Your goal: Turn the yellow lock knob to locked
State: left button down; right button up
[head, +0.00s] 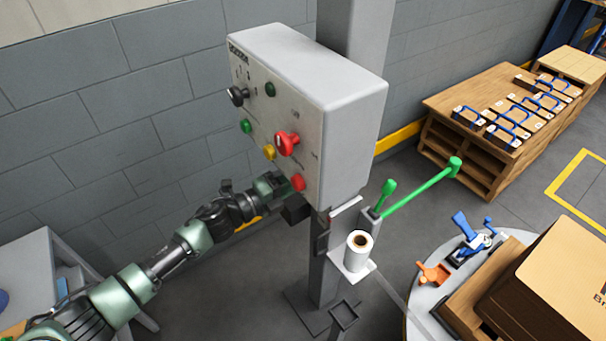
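The yellow lock knob (269,152) sits low on the front face of a grey control box (345,95). It is small in the head view, and I cannot read which position it points to. My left arm comes in from the lower left. My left gripper (278,187) is close to the box's lower edge, just below the yellow knob and beside a lower red button (298,183). Its fingertips are too small and overlapped to show whether they are open or shut, or touch the box. My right gripper is not in view.
A large red knob (287,143), a green button (246,126) and a black knob (237,96) crowd the panel. A white roll (357,252) and green levers (420,188) stand right of the post. A round table with a cardboard box (560,275) is lower right.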

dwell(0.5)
pick_arm(q)
jog(key=c, duration=0.9)
grip_release()
jog(key=shift+c, duration=0.2)
jog(key=b+v, duration=0.1)
jog(key=v, duration=0.7)
jog(key=shift+w, duration=0.1)
